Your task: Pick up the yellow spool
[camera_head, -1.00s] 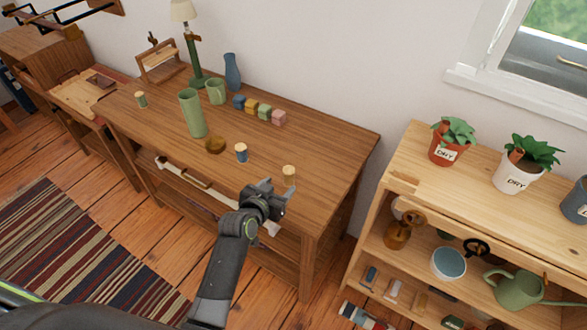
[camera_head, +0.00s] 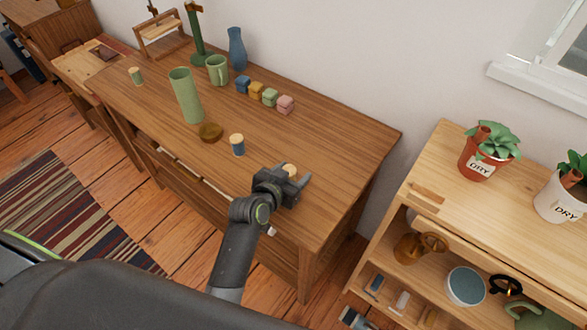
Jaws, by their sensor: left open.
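The yellow spool (camera_head: 290,169) stands near the front right of the wooden table. Only its pale round top shows, because my left gripper hides its lower part. My left gripper (camera_head: 287,174) is open, with its fingers at the spool and the spool's top showing between them. I cannot tell whether the fingers touch it. My right gripper is not in view.
A blue spool (camera_head: 237,145), a brown round dish (camera_head: 210,132) and a green cylinder (camera_head: 186,96) stand left of the gripper. Several small coloured blocks (camera_head: 269,97) line up behind. The table's (camera_head: 335,165) right part is clear. A plant shelf (camera_head: 430,175) stands at right.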

